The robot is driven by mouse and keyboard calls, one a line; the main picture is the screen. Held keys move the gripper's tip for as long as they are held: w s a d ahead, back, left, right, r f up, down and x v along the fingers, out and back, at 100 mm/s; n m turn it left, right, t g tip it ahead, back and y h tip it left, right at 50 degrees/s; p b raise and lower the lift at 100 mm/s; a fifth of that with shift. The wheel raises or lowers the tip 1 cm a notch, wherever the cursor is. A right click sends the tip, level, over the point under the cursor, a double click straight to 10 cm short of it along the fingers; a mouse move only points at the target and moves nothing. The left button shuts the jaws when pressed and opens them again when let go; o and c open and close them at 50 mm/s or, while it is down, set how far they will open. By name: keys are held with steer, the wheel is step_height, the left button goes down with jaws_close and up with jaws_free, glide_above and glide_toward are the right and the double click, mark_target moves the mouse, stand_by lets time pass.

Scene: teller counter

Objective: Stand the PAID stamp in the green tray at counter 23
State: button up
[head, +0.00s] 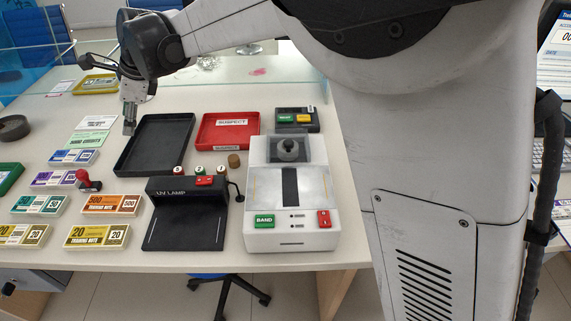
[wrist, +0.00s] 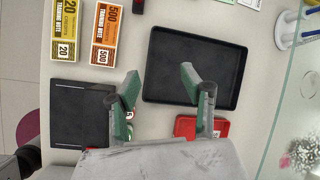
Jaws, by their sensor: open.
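A small stamp (head: 90,186) with a red round knob and dark base stands on the counter, left of the UV lamp and above the orange note bundle; its lettering is not readable. Part of it shows at the top edge of the wrist view (wrist: 138,6). A green tray (head: 8,176) is cut off by the left edge of the head view. My gripper (head: 130,129) is above the counter near the left edge of the black tray. In the wrist view its two green-padded fingers (wrist: 158,84) are spread apart with nothing between them.
An empty black tray (head: 121,163) and a red SUSPECT tray (head: 202,142) lie near my gripper. A black UV lamp (head: 187,224) and a grey banding machine (head: 290,216) stand at the front. Several note bundles (head: 110,205) lie left. A yellow tray (head: 97,91) is at the back.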

steer(key=s+d+r+n+t, duration=0.1)
steer(key=d+r+n, duration=0.15)
steer(key=d, duration=0.55)
steer(key=s+d+r+n+t, duration=0.1)
steer(key=d+r, duration=0.2)
steer(key=d, duration=0.6)
steer(key=s+d+n+t+h, duration=0.1)
steer(key=s+d+n, duration=0.2)
steer(key=d, duration=1)
steer(key=s+d+n+t+h, duration=0.1)
steer(key=s+d+n, duration=0.3)
steer(key=s+d, duration=0.6)
steer(key=d+h, duration=0.1)
steer(key=d, duration=0.1)
steer(key=shift+d+f+t+h, duration=0.25)
steer(key=shift+d+t+h, duration=0.05)
steer(key=shift+d+t, duration=0.1)
steer(key=shift+o, duration=0.6)
steer(key=s+d+f+n+t+h, duration=0.1)
steer(key=s+d+f+n, duration=0.3)
steer(key=s+d, duration=0.5)
steer(key=shift+f+h, duration=0.5)
steer(key=shift+f, duration=0.25)
